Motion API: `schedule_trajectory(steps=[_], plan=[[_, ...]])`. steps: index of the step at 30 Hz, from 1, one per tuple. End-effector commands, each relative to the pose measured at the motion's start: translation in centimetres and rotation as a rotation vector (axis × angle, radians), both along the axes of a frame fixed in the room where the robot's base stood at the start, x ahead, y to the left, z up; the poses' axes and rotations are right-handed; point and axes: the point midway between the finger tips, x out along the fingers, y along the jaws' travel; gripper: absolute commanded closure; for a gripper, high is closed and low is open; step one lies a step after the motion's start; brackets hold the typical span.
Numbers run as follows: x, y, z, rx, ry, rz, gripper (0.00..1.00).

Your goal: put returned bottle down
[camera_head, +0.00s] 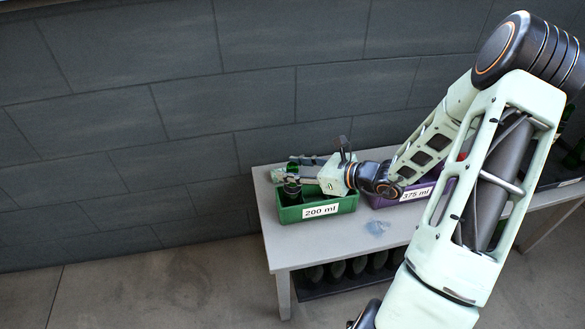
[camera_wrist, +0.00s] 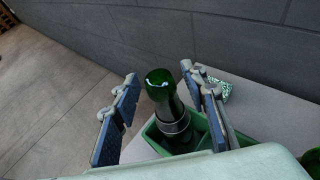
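A green glass bottle (camera_wrist: 165,104) with a dark band low on its neck stands in a compartment of the green crate (camera_wrist: 152,140). In the head view the green crate (camera_head: 345,205), labelled 200 ml, sits at the left end of the table, with a dark bottle top (camera_head: 291,190) in its left part. My gripper (camera_wrist: 159,74) is open, with its blue-padded fingers on either side of the bottle. A gap shows on the left; the right finger is close to the bottle, and I cannot tell if it touches. In the head view my gripper (camera_head: 288,175) reaches over the crate's left end.
A purple crate (camera_head: 385,202) labelled 375 ml stands to the right, partly behind my arm. A small bluish clear item (camera_head: 377,227) lies on the grey table (camera_head: 330,240). A patterned green-and-white item (camera_wrist: 222,90) lies beyond the right finger. Several dark bottles sit on the lower shelf.

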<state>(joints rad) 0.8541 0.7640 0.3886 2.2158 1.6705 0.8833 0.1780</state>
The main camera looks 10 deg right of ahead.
Motion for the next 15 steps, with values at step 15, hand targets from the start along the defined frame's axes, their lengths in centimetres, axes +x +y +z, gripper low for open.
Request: schedule_trajectory(steps=[15], plan=[[-3.8,-4.0,2.8,-0.003,0.000,-0.005,0.60]])
